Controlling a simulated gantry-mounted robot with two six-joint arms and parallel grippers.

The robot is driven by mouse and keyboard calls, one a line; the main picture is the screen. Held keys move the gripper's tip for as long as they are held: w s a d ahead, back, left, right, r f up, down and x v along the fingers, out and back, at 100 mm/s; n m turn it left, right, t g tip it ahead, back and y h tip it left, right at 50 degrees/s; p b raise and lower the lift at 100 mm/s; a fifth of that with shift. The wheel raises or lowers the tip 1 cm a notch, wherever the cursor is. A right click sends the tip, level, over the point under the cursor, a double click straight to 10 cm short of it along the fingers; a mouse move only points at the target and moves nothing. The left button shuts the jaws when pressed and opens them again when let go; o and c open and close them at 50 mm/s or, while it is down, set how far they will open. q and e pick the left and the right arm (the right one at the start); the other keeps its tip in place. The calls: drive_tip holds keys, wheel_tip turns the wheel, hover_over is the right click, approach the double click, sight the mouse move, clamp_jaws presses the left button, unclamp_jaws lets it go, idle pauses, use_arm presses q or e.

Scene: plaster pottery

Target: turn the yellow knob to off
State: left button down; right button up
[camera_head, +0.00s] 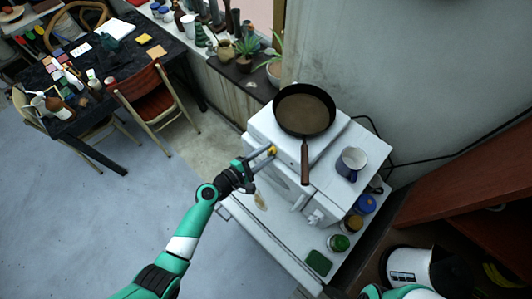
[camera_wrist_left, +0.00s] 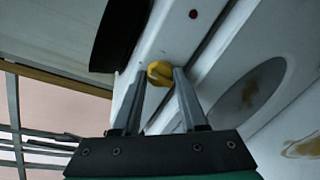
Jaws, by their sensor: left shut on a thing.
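The yellow knob (camera_head: 272,150) is on the front face of the white stove (camera_head: 330,165), near its left end in the head view. In the left wrist view the yellow knob (camera_wrist_left: 159,73) sits between the two finger tips. My left gripper (camera_head: 268,152) is at the knob with its fingers closed on either side of it. The same left gripper (camera_wrist_left: 160,85) shows its two grey fingers in the wrist view. The knob's exact setting cannot be read. Of my right arm only a green part shows at the bottom edge; its gripper is out of view.
A dark frying pan (camera_head: 304,109) sits on the stove, its handle reaching toward the front edge. A blue and white mug (camera_head: 350,163) stands to its right. Several jars stand on the white surface in front. A red dot (camera_wrist_left: 193,14) is near the knob.

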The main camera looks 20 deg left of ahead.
use_arm(q)
drive_tip(key=shift+r, duration=0.15)
drive_tip(key=shift+c, duration=2.3)
unclamp_jaws()
drive_tip(key=p+v, duration=0.1)
drive_tip(key=v, duration=1)
drive_tip(key=shift+s, duration=0.3)
drive_tip(key=shift+a, duration=0.1)
